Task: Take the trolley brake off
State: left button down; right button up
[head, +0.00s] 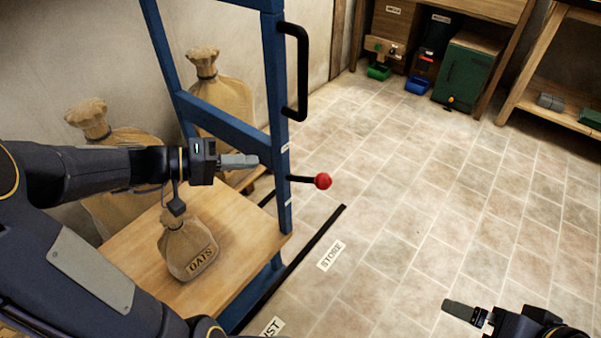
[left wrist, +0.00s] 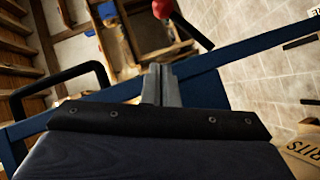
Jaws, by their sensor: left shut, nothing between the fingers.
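The trolley has a blue frame (head: 279,110), a black handle (head: 301,72) and a wooden deck (head: 250,235). A short black lever with a red knob (head: 322,181) sticks out nearly level from the right side of its post. Small white labels sit on the post above and below it, too small to read. My left gripper (head: 255,161) is shut and empty, left of the post and apart from the knob. In the left wrist view the red knob (left wrist: 163,9) shows beyond the shut fingers and the blue frame. My right gripper (head: 465,312) shows partly at lower right.
A sack marked OATS (head: 188,247) stands on the deck, with larger sacks (head: 220,95) behind. Floor labels read STOSE (head: 331,256) and partly UST, beside a black line. A bench with bins (head: 418,85) stands at the back. The tiled floor right of the trolley is clear.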

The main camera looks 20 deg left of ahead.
pick_arm(q)
jog(key=b, duration=0.2)
send_near(306, 179)
jog(key=w+d, duration=0.1)
jog(key=w+d+r, duration=0.1)
jog(key=w, duration=0.1)
jog(key=w+d+r, duration=0.1)
jog(key=d, duration=0.1)
jog(key=shift+w+r, duration=0.2)
jog(key=shift+w, duration=0.05)
jog(key=shift+s+d+f, duration=0.15)
jog(key=shift+d+f, duration=0.2)
jog(key=shift+d, duration=0.45)
jog(key=shift+s+d+f, duration=0.2)
jog(key=shift+d+f, duration=0.1)
jog(key=shift+d, duration=0.5)
jog(key=shift+f+b, duration=0.1)
jog(key=shift+b, duration=0.25)
